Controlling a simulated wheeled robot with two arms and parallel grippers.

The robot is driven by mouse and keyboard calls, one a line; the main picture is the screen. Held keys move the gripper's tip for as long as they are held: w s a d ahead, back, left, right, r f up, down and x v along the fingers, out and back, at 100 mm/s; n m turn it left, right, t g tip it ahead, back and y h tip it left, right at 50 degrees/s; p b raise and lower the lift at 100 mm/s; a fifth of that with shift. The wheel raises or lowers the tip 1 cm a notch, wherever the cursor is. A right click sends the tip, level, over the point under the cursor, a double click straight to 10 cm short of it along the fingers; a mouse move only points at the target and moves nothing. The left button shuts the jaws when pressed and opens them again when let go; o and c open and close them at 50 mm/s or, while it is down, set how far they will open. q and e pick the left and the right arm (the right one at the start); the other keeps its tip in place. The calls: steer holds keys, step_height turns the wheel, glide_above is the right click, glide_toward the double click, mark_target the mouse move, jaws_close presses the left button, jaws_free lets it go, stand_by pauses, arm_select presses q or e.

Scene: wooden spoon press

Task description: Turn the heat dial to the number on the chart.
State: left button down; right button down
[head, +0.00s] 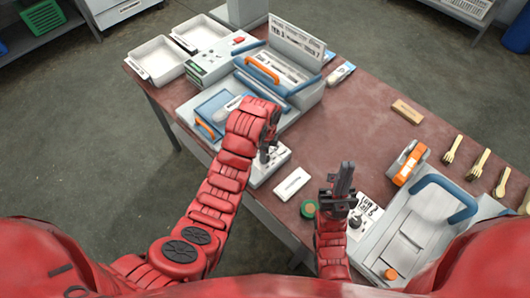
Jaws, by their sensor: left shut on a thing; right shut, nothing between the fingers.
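My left gripper (267,152) points down over a small white box (279,157) at the table's front edge. It is shut on a small dark part on top of this box, which looks like a dial; the fingers hide most of it and its setting cannot be read. My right gripper (343,180) is shut and empty, above the table. The marks are too small to read, and I cannot tell whether this is the chart.
A press with an orange handle (262,70) stands behind my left gripper. A press with a blue bar handle (460,207) stands at right. Wooden cutlery (479,163) lies at far right. The middle right table is mostly clear.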

stand_by(0.3)
arm_select(q)
steer(key=c, duration=0.5)
jaws_free()
steer(key=shift+r, duration=0.1)
step_height(320, 180, up, 17)
steer(key=p, duration=1.2)
steer(key=shift+s, duration=0.25)
